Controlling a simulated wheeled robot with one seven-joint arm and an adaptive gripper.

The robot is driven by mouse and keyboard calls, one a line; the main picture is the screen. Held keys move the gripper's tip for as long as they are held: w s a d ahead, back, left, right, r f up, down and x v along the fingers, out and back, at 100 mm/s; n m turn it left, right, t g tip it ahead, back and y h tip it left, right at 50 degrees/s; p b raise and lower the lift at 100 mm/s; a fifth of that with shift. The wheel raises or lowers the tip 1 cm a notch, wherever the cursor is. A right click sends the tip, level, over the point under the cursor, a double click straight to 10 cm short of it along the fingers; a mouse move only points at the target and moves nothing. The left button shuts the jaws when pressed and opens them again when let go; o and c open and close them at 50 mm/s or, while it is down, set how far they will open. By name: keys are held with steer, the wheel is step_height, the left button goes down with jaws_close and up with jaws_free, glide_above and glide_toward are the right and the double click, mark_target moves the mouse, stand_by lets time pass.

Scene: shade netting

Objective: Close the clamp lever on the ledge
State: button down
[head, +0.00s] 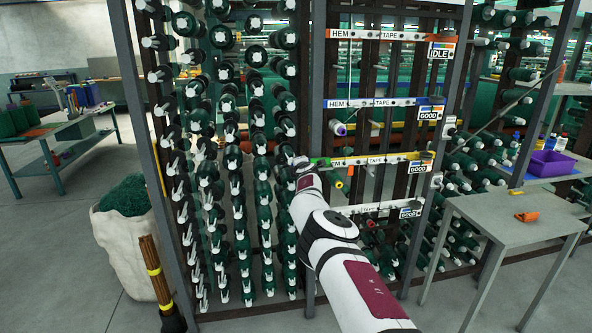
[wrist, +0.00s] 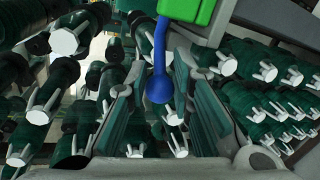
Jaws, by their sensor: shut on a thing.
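In the wrist view a blue lever with a round knob (wrist: 158,89) hangs down from a bright green clamp body (wrist: 187,10) at the top edge. My gripper (wrist: 160,72) has its green-padded fingers on either side of the lever and is shut on it; the exact contact is hard to see. In the head view my gripper (head: 301,166) is at the rack, by the left end of a yellow ledge (head: 365,161) labelled HEM TAPE.
Tall racks of dark green spools (head: 232,130) with pale pegs stand close around my gripper. A grey table (head: 510,212) with an orange object (head: 527,217) stands at right. A white sack (head: 125,240) stands at left. Open floor lies at lower left.

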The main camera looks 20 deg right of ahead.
steer(key=shift+a, duration=0.2)
stand_by(0.4)
steer(key=c, duration=1.5)
jaws_free()
steer(key=shift+o, duration=0.2)
steer(key=shift+d, duration=0.1)
steer(key=shift+r, duration=0.5)
steer(key=o, duration=0.6)
steer(key=r, duration=0.7)
steer(key=shift+w+r, duration=0.35)
steer(key=shift+s+r, duration=0.25)
steer(key=shift+r, duration=0.25)
steer(key=shift+s+r, duration=0.25)
steer(key=shift+r, duration=0.25)
steer(key=c, duration=0.6)
steer(key=shift+w+f, duration=0.15)
steer(key=shift+f, duration=0.1)
